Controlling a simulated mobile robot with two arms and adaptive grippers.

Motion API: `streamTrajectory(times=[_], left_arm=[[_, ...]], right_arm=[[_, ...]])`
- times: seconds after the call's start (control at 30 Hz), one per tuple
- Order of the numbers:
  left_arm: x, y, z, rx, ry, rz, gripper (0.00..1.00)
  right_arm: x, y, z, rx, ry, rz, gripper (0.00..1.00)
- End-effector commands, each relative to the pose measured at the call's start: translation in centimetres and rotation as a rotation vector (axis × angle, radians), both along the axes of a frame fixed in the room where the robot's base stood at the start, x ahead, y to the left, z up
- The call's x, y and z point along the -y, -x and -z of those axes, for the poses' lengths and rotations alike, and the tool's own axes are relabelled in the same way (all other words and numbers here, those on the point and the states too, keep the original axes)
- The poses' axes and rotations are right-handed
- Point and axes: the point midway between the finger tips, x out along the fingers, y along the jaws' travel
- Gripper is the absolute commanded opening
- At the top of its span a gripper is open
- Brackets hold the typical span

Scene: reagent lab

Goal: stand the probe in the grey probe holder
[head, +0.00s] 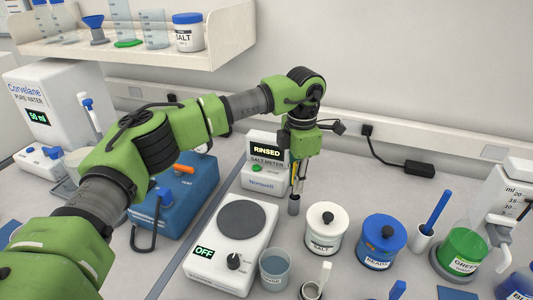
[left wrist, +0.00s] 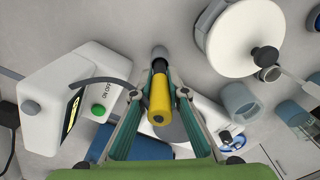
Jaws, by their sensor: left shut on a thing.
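The probe has a yellow body (left wrist: 158,98) with a dark lower shaft. My left gripper (head: 297,180) is shut on the yellow part, its two fingers (left wrist: 158,92) on either side, and holds the probe roughly upright. The grey probe holder (head: 294,206) is a small grey cylinder on the bench directly below the gripper; it also shows past the probe's shaft in the left wrist view (left wrist: 160,52). The shaft lines up with the holder and meets its top; how deep it sits is hidden. My right gripper is out of view.
The salt meter (head: 265,178), reading RINSED, stands close behind left. The hotplate (head: 240,250) is in front left, a beaker (head: 275,267) in front. The white salt jar (head: 326,225) and blue beads jar (head: 382,240) stand right.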

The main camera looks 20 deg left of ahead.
Motion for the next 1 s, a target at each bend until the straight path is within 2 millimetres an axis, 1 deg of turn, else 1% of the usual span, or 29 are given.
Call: streamTrajectory(times=[0.97,1.0], left_arm=[[0.0,0.0,2.1,0.0,0.0,0.0,0.0],[0.0,0.0,2.0,0.0,0.0,0.0,0.17]], right_arm=[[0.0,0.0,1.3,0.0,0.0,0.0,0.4],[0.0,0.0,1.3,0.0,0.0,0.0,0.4]])
